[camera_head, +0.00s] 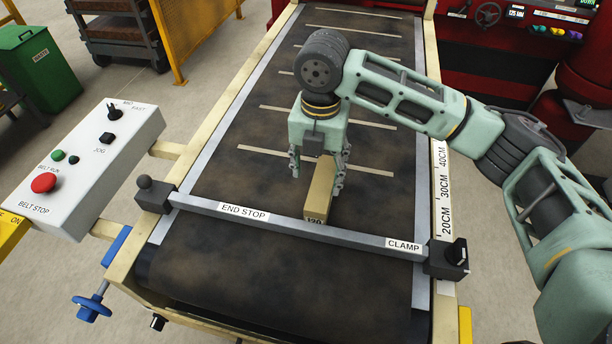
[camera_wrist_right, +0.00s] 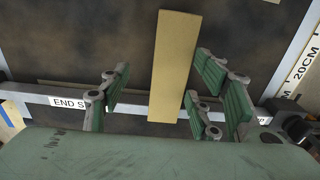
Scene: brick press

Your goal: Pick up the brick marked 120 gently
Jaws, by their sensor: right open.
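The tan, long brick marked 120 (camera_head: 317,199) lies on the dark conveyor belt, with its numbered end at the end stop bar (camera_head: 290,223). In the right wrist view the brick (camera_wrist_right: 173,62) runs between the fingers of the gripper (camera_wrist_right: 158,97), nearer the right-hand finger. A gap shows on the left side; whether the right-hand finger touches the brick I cannot tell. My left gripper is not in view.
The end stop bar crosses the belt, with a clamp knob (camera_head: 457,252) at its right end. A control box (camera_head: 85,170) with a red belt stop button stands at left. A ruler strip (camera_head: 442,190) runs along the right rail. The belt (camera_head: 235,185) left of the brick is clear.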

